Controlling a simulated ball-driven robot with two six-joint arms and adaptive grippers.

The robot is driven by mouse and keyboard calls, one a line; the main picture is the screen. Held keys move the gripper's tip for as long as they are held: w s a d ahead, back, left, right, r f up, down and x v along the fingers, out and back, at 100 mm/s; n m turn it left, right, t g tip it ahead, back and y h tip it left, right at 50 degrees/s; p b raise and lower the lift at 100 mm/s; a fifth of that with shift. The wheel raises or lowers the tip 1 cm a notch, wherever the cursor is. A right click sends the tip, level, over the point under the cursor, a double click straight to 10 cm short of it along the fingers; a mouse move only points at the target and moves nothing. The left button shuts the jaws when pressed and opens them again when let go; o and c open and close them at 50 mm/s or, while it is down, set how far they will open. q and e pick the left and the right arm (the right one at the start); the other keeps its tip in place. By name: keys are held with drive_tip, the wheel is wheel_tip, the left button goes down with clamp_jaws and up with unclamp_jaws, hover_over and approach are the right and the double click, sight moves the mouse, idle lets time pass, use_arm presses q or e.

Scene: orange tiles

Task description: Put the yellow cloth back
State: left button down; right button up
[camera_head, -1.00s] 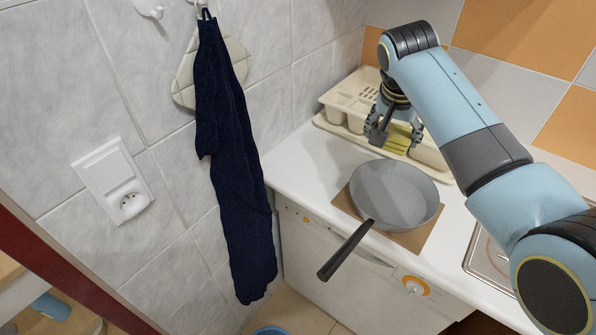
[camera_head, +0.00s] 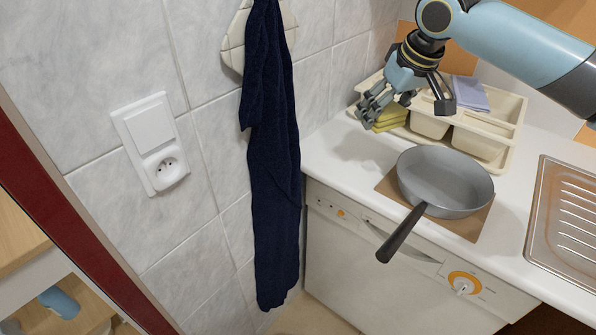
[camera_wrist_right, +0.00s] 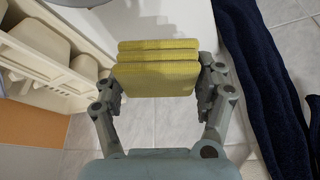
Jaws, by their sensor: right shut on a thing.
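The yellow cloth (camera_head: 388,116) is folded into a thick layered block. My right gripper (camera_head: 405,98) is shut on it, over the left end of the cream rack (camera_head: 518,110), near the tiled wall. In the right wrist view the cloth (camera_wrist_right: 155,78) sits between the two fingers of the gripper (camera_wrist_right: 160,100), with its folded layers facing the camera. I cannot tell whether the cloth touches the rack or the worktop. My left gripper is not in view.
A grey-violet cloth (camera_head: 470,94) lies on the rack. A grey pan (camera_head: 445,180) stands on a brown board (camera_head: 470,225) in front of it. A dark blue towel (camera_head: 272,160) hangs on the wall at left. A metal sink drainer (camera_head: 565,220) is at right.

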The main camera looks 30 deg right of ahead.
sight(398, 122)
drive_tip(key=shift+s+d+f, duration=0.45)
drive_tip(key=shift+f, duration=0.15)
drive_tip(key=shift+s+d+f+b, duration=0.45)
drive_tip(key=shift+d+f+b, duration=0.1)
drive_tip(key=shift+d, duration=0.2)
drive_tip(key=shift+f, duration=0.2)
drive_tip(key=w+a+f, duration=0.1)
drive_tip(key=w+f, duration=0.1)
drive_tip(key=w, duration=0.1)
drive_tip(key=w+a+f, duration=0.2)
drive_tip(key=w, duration=0.1)
drive_tip(key=w+a+f+b, duration=0.1)
drive_tip(key=w+f, duration=0.1)
drive_tip(key=w, duration=0.2)
drive_tip(key=shift+a+f, duration=0.35)
drive_tip(key=shift+w+f, duration=0.15)
drive_tip(key=shift+f, duration=0.1)
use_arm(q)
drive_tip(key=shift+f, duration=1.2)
use_arm(e)
drive_tip(key=shift+f, duration=1.85)
drive_tip(key=o, duration=1.1)
drive_tip(key=shift+f, duration=0.15)
